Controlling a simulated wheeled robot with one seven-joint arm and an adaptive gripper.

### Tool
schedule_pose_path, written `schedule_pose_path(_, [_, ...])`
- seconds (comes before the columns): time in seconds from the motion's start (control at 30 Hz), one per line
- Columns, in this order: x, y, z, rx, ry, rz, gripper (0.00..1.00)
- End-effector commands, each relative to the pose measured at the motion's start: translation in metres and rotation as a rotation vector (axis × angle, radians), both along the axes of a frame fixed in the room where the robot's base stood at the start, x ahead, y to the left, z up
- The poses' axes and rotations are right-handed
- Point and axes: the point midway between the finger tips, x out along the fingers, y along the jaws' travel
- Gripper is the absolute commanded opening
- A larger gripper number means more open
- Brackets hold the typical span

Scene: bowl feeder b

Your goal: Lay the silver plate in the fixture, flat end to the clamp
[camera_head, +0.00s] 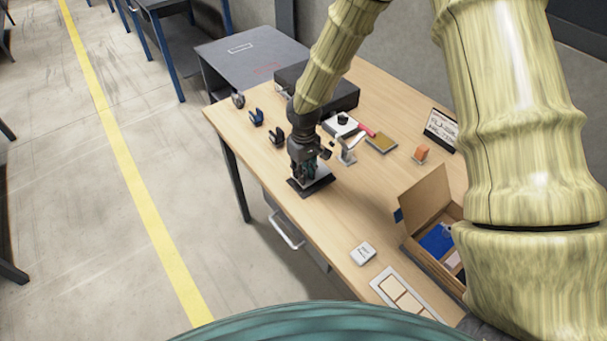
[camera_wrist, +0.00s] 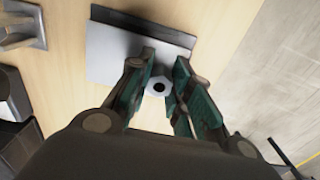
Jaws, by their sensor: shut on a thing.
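The silver plate (camera_wrist: 112,50) shows in the wrist view as a flat grey piece with a dark edge along its far side. My gripper (camera_wrist: 163,66) has its fingers closed around a small silver hexagonal part with a dark hole, which seems to belong to the plate; the fingers hide the join. In the head view my gripper (camera_head: 310,174) points down over a dark flat piece (camera_head: 299,188) low at the table's left edge. I cannot tell whether that piece is the fixture, or whether the plate touches the table. A silver bracket (camera_head: 346,155) with a pale lever, possibly the clamp, stands just right.
Several dark holders (camera_head: 256,118) line the table's left edge. A black case (camera_head: 335,95), a box with a red handle (camera_head: 340,124) and a brown block (camera_head: 381,144) lie behind. An open cardboard box (camera_head: 428,200) is right.

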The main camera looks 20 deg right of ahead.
Motion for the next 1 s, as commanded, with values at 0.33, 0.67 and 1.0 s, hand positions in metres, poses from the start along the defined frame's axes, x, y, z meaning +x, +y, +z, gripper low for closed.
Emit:
schedule_pose_path(0.33, [0.000,0.000,-0.024,0.000,-0.001,0.000,0.00])
schedule_pose_path(0.67, [0.000,0.000,-0.026,0.000,0.000,0.000,0.23])
schedule_pose_path(1.0, [0.000,0.000,-0.025,0.000,-0.001,0.000,0.43])
